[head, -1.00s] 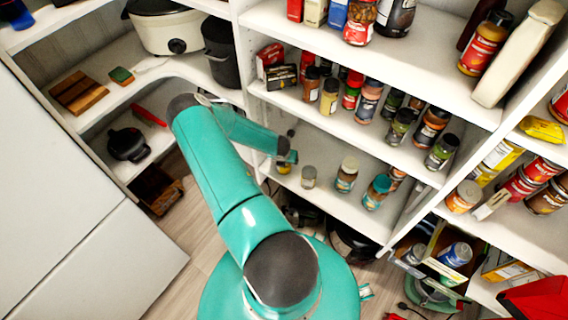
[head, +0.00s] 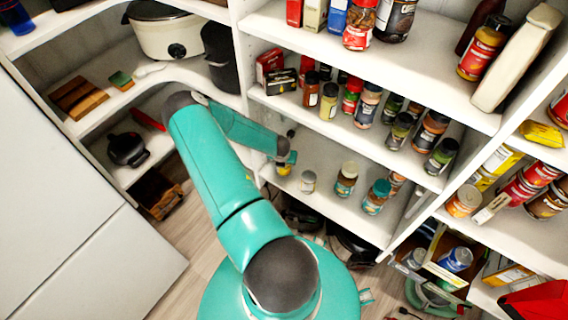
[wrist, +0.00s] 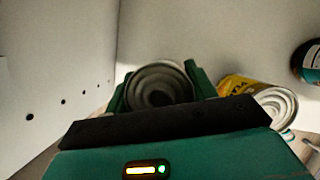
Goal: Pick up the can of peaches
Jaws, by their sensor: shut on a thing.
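In the wrist view my gripper (wrist: 160,88) is shut around the sides of a can (wrist: 160,78), with a green finger on each side. Its round metal top faces the camera. Its label is hidden, so I cannot read that it is the can of peaches. In the head view my gripper (head: 287,159) is at the left end of the lower shelf, above a small yellow-orange can (head: 284,170). I cannot tell whether that can touches the shelf.
A yellow-labelled can (wrist: 236,84) stands close to the right of my gripper. A white shelf side wall (wrist: 50,70) is on the left. Jars (head: 346,178) stand farther right on the lower shelf (head: 325,205). Spice jars (head: 366,105) fill the shelf above.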

